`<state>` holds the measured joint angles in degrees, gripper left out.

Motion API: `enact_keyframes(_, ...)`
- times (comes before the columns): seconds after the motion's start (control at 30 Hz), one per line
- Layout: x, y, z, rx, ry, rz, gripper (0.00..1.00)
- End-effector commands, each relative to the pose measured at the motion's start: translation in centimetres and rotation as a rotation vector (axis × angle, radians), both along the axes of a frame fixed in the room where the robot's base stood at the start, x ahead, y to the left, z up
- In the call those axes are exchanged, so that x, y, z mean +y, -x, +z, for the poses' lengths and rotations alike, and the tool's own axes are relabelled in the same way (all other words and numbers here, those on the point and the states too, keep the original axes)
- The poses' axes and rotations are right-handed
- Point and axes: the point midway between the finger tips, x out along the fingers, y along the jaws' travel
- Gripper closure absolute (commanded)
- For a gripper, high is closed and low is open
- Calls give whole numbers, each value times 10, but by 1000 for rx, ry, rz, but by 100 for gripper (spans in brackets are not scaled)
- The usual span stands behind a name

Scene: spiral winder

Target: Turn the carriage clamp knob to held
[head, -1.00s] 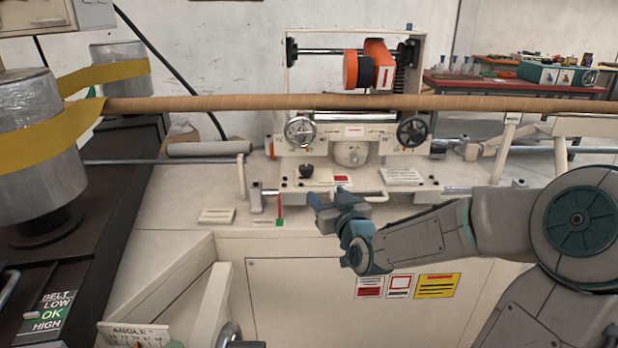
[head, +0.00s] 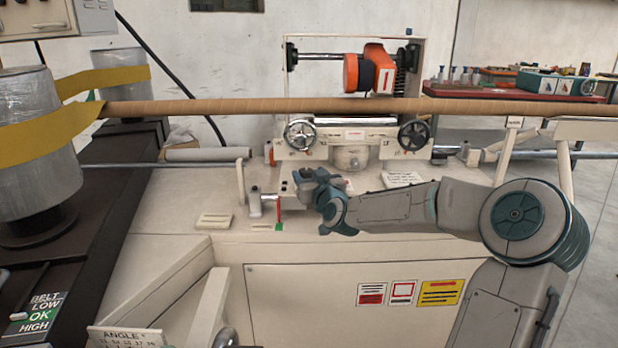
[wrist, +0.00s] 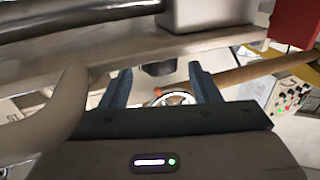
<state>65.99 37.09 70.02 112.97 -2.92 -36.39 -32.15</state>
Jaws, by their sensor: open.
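The carriage (head: 400,180) is a pale plate with printed labels below the wound tube. The black clamp knob on its left part is hidden in the head view behind my gripper (head: 311,176). In the wrist view, a dark blocky shape (wrist: 158,69) shows between and beyond the fingertips of my gripper (wrist: 159,76); it may be the knob, but I cannot tell its setting. My gripper is open, with nothing between its fingers. It is over the front left of the carriage; whether it touches anything is unclear.
Two handwheels, left (head: 300,134) and right (head: 413,134), stand behind my gripper. The brown tube (head: 250,107) crosses above. A pale curved bar (wrist: 62,118) is close on the left in the wrist view. A red block (wrist: 294,22) is at its upper right.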

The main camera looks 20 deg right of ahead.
Motion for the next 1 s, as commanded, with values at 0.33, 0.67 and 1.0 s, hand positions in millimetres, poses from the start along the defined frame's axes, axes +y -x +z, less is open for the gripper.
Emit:
enact_keyframes(0.33, 0, -8, -1, 2, 1, 0, 44)
enact_keyframes(0.67, 0, -8, -1, 1, 1, 0, 89)
enact_keyframes(1.0, 2, -8, -1, 0, 5, -31, 89)
